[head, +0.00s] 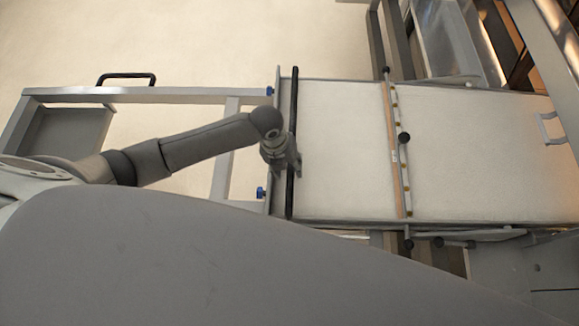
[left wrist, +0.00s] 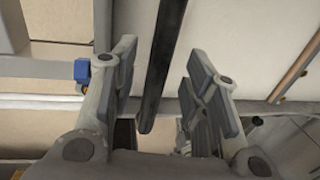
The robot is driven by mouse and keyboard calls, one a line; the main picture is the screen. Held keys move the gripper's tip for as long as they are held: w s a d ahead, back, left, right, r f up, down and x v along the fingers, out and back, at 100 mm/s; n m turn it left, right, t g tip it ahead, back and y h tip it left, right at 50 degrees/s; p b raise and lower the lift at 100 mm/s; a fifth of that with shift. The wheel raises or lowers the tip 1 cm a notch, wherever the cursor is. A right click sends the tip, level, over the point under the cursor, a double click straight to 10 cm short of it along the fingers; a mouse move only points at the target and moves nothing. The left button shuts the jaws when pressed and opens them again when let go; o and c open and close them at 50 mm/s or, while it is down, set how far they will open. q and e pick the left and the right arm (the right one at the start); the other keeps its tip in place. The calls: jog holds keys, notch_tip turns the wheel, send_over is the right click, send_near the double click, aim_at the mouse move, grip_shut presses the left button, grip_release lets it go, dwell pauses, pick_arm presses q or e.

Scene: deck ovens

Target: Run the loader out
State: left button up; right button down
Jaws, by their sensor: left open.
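The loader (head: 340,150) is a long flat frame with a pale cloth belt, lying left to right in the head view. A black bar (head: 293,100) runs across its left end. My left gripper (head: 287,160) is at this bar, near its middle. In the left wrist view, the left gripper's (left wrist: 160,58) jaws are open, with the black bar (left wrist: 165,50) between them and gaps on both sides. A wooden crosspiece (head: 396,150) with black knobs spans the belt further right. My right gripper is not in view.
A grey stand frame (head: 160,95) with a black handle (head: 126,76) extends left of the loader. Blue knobs (head: 262,192) sit at its end. The oven front with a metal handle (head: 550,129) is at the right. Pale floor is free at the top left.

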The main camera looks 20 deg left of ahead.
pick_arm(q)
jog(key=shift+d+f, duration=0.2)
jog(key=shift+f, duration=0.95)
jog(key=shift+c, duration=1.1)
grip_shut()
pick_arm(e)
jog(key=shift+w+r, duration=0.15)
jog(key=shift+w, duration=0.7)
